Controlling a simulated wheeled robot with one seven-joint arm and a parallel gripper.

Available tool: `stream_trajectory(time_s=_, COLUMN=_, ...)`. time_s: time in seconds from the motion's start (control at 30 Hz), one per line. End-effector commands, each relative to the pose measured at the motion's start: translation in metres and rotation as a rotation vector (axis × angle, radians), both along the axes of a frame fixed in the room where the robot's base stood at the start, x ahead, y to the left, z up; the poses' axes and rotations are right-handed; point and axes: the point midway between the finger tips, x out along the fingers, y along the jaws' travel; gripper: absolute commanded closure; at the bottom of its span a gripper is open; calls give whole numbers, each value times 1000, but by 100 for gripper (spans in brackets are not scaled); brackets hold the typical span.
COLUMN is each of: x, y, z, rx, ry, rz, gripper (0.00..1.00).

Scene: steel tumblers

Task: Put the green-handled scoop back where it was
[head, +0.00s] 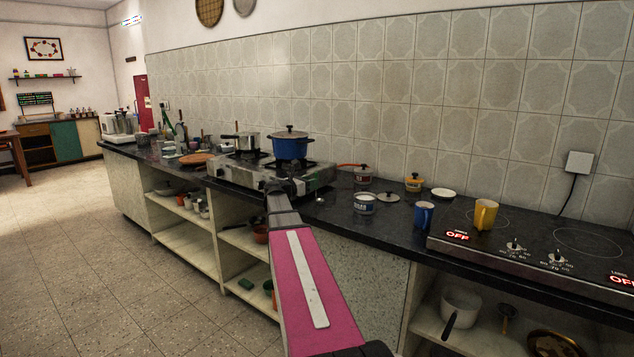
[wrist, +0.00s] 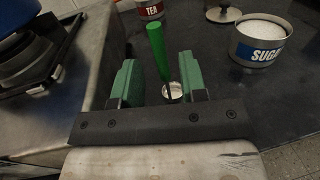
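The green-handled scoop (wrist: 156,42) shows in the wrist view, its green handle rising between my gripper's two green finger pads. Its small round metal bowl (wrist: 173,92) lies low between the fingers. My gripper (wrist: 159,70) looks open, with a visible gap on each side of the handle. In the head view my gripper (head: 285,187) is over the counter's front edge by the stove, and the scoop is hard to make out there. The open sugar tin (wrist: 262,38) holds white sugar and stands to the right; it also shows in the head view (head: 364,204).
A lid (head: 388,197) lies by the sugar tin, and a tea tin (head: 362,175) stands behind. The stove (head: 235,174) with a blue pot (head: 290,146) is on the left. A blue mug (head: 424,215) and yellow mug (head: 485,214) stand right. Dark counter is bare between them.

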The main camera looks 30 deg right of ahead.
Motion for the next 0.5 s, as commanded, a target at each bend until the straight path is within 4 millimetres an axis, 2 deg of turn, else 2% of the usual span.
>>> stream_trajectory(time_s=0.03, x=-5, y=12, z=0, rx=0, ry=0, rz=2, gripper=61)
stream_trajectory(time_s=0.2, x=-11, y=42, z=0, rx=0, ry=0, rz=1, gripper=61)
stream_trajectory(time_s=0.3, x=-13, y=54, z=0, rx=0, ry=0, rz=1, gripper=61)
stream_trajectory(time_s=0.5, x=-15, y=66, z=0, rx=0, ry=0, rz=-1, gripper=61)
